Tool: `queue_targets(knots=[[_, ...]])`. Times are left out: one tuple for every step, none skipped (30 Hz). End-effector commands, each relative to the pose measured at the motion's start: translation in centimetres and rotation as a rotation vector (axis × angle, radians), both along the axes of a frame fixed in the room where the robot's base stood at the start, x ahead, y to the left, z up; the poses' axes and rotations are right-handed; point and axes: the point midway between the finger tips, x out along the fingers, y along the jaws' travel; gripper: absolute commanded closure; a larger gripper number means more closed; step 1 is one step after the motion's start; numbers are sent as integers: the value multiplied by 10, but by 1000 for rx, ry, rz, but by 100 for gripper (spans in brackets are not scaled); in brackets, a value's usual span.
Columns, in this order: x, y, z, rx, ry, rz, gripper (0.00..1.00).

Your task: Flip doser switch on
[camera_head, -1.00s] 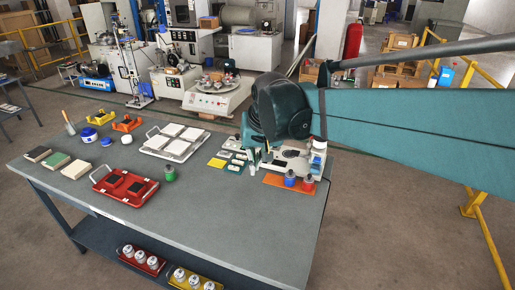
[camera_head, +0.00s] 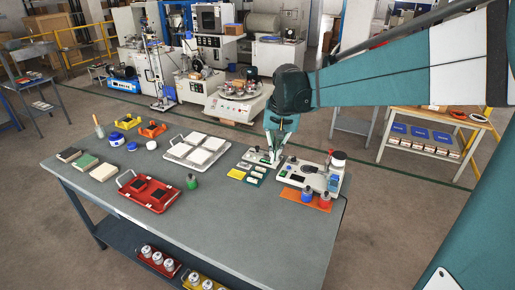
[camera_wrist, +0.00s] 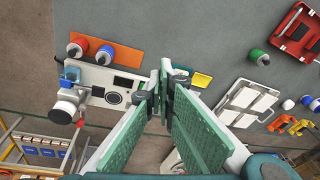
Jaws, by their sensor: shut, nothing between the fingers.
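The doser appears to be the white bench device (camera_head: 318,180) at the right end of the table, with a dark panel and a white cylindrical part (camera_head: 337,160) on its right. It also shows left of my fingers in the wrist view (camera_wrist: 128,76). I cannot clearly make out its switch. My gripper (camera_head: 275,157) points down beside the device's left end, between it and a smaller grey-white unit (camera_head: 257,158). In the wrist view my gripper's fingers (camera_wrist: 160,82) are together and empty, hiding what lies beneath. I cannot tell whether they touch anything.
Red and blue bottles (camera_head: 307,194) stand on an orange mat (camera_head: 292,201) before the device. A yellow pad (camera_head: 236,174), a green bottle (camera_head: 192,182), a white tray (camera_head: 180,150) and a red tray (camera_head: 155,200) lie leftward. The table's front middle is clear.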

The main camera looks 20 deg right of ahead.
Motion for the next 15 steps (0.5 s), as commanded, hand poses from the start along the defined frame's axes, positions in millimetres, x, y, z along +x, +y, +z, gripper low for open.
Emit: queue_targets(knots=[[7,-3,2,3,8,-8,100],[10,-5,2,5,14,-13,100],[14,-7,2,7,20,-20,100],[17,-9,1,10,25,-25,100],[21,-11,1,12,29,-31,100],[25,-13,1,14,36,-38,100],[28,-15,0,16,42,-42,100],[31,-17,0,18,46,-47,100],[36,-19,-1,20,53,-54,100],[39,-21,-1,22,57,-58,100],[42,-23,-1,24,62,-64,100],[46,-26,-2,26,70,-72,100],[49,-27,-3,29,74,-77,100],[52,-29,-3,30,80,-82,100],[56,-32,-5,32,85,-89,100]])
